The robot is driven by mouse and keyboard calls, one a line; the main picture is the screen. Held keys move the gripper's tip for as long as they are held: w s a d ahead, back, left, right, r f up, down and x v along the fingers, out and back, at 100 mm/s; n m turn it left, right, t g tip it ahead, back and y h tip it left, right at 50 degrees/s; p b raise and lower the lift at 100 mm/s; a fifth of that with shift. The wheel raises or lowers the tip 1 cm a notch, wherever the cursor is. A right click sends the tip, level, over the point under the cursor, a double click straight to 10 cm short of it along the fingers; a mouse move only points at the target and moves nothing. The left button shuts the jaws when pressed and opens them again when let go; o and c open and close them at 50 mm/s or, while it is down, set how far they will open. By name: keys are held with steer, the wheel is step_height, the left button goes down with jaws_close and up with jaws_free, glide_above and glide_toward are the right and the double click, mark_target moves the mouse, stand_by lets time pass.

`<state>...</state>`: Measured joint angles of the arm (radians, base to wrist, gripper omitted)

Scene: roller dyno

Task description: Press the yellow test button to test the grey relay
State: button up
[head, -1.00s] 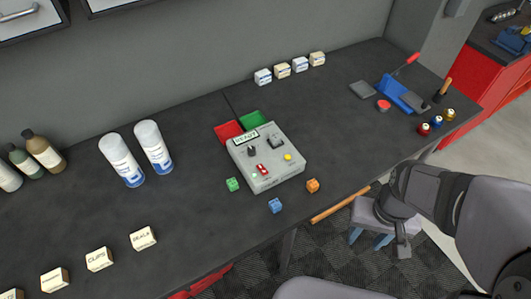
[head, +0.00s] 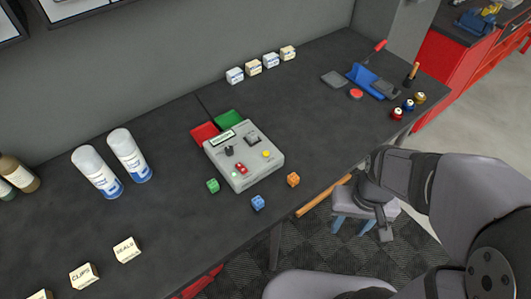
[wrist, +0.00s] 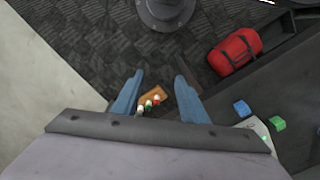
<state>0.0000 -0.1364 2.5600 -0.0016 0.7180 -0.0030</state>
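The light grey tester box (head: 272,165) sits mid-table in the head view, with a small display, a black knob and a red switch. The yellow test button (head: 266,154) is on its right part. A dark grey square piece (head: 252,138) sits at its top right; I cannot tell whether this is the grey relay or an empty socket. My gripper (head: 353,222) hangs beyond the table's front edge, right of the box and apart from it. In the wrist view its two blue fingers (wrist: 158,100) are spread, with nothing held between them.
Green (head: 213,186), blue (head: 258,202) and orange (head: 293,179) cubes lie in front of the box. Red (head: 204,132) and green (head: 229,119) trays are behind it. Spray cans (head: 130,155) stand left. A red bag (wrist: 235,52) shows in the wrist view.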

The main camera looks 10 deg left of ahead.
jaws_close()
stand_by(1.8)
